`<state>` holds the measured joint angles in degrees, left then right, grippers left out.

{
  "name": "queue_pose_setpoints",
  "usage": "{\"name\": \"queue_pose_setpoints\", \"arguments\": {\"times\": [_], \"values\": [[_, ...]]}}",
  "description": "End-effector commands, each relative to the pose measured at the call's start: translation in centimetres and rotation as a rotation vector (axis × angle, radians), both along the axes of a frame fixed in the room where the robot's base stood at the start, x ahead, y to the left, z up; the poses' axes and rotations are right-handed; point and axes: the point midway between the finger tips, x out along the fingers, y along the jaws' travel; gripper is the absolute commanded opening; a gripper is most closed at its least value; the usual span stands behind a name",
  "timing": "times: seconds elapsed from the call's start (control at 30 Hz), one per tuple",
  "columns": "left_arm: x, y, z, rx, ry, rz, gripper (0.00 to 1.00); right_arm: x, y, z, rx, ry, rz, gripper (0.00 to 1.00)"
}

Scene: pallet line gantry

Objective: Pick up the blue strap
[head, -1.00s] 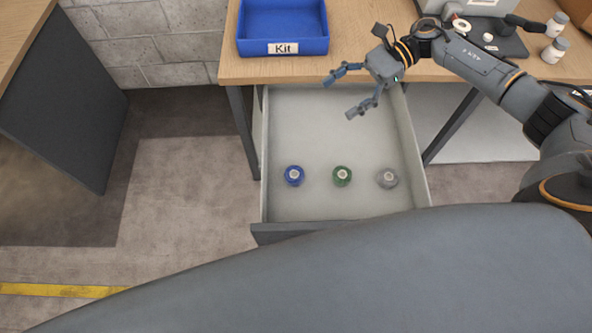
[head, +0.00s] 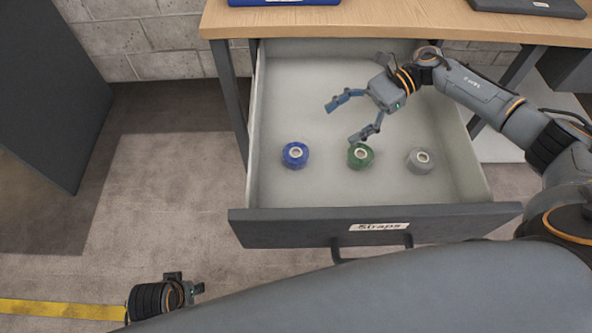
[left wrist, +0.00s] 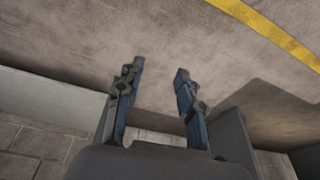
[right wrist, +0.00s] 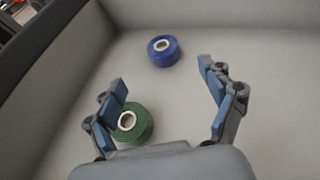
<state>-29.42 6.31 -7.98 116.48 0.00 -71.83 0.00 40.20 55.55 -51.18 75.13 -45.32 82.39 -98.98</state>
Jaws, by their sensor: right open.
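The blue strap (head: 295,155) is a small roll lying at the left in the open drawer (head: 300,80). It also shows in the right wrist view (right wrist: 163,50), ahead of and between the fingers. My right gripper (head: 346,119) is open and empty over the drawer, right of and beyond the blue strap and apart from it. In the right wrist view the green strap (right wrist: 132,122) lies partly behind one finger of this gripper (right wrist: 165,80). My left gripper (left wrist: 160,75) is open and empty above the floor.
The green strap (head: 360,156) and a grey strap (head: 420,160) lie in a row right of the blue one. The drawer front (head: 375,225) bears a "Straps" label and handle. The wooden table (head: 400,22) with a blue tray (head: 285,2) stands above the drawer.

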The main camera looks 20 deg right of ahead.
Motion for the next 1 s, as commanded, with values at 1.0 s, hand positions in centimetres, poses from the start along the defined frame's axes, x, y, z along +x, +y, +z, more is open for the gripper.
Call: {"name": "queue_pose_setpoints", "arguments": {"times": [1.0], "values": [[-0.4, 0.0, -3.8, 0.001, 0.016, -0.003, 0.37, -1.7, 11.9, -5.2, 0.001, 0.000, 0.002, 0.82]]}}
